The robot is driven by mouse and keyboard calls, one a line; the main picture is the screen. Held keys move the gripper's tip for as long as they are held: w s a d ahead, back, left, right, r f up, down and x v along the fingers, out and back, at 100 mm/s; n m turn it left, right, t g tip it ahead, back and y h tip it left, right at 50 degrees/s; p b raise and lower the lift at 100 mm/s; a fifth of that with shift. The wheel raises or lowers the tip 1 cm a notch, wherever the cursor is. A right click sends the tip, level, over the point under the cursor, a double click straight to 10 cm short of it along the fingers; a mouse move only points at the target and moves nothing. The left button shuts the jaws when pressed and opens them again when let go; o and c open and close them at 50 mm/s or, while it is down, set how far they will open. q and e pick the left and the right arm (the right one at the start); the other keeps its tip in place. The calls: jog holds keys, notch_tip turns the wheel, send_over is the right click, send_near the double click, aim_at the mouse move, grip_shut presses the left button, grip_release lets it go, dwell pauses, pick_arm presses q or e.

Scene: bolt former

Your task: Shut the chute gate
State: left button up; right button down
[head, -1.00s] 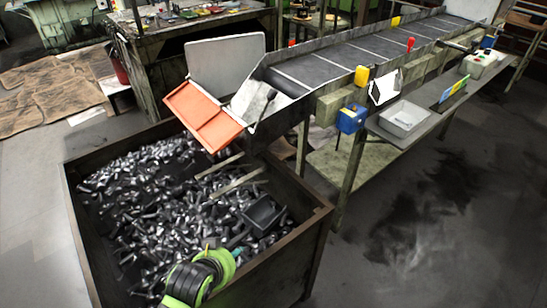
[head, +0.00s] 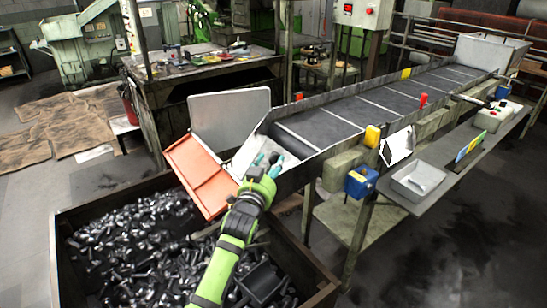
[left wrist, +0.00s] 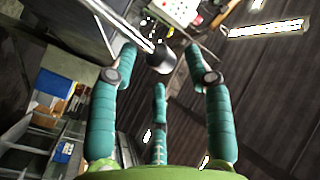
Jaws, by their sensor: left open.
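The orange panel (head: 203,176) hangs tilted at the near end of the chute (head: 256,147), over the bin. I cannot tell whether this panel is the gate. My left gripper (head: 266,160) is at the chute mouth, its teal fingers spread open. In the left wrist view a black knob (left wrist: 160,60) on a pale metal rod lies between the fingertips of my left gripper (left wrist: 162,53), with no clear grip on it. The knob is hidden behind the gripper in the head view. My right gripper is not in view.
A rusty bin (head: 305,262) full of metal bolts stands below. The conveyor (head: 385,105) runs up to the right, with a shelf holding a grey tray (head: 418,181) beside it. An upright grey panel (head: 230,122) stands behind the chute. The floor at right is clear.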

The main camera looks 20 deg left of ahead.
aim_at(272, 162)
pick_arm(q)
jog(key=w, duration=0.2)
jog(key=shift+w+f, duration=0.15)
jog(key=shift+w, duration=0.65)
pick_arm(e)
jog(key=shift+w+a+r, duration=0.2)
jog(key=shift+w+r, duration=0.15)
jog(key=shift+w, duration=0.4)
pick_arm(q)
jog(key=shift+c, duration=0.4)
jog(key=shift+d, duration=0.1)
grip_shut()
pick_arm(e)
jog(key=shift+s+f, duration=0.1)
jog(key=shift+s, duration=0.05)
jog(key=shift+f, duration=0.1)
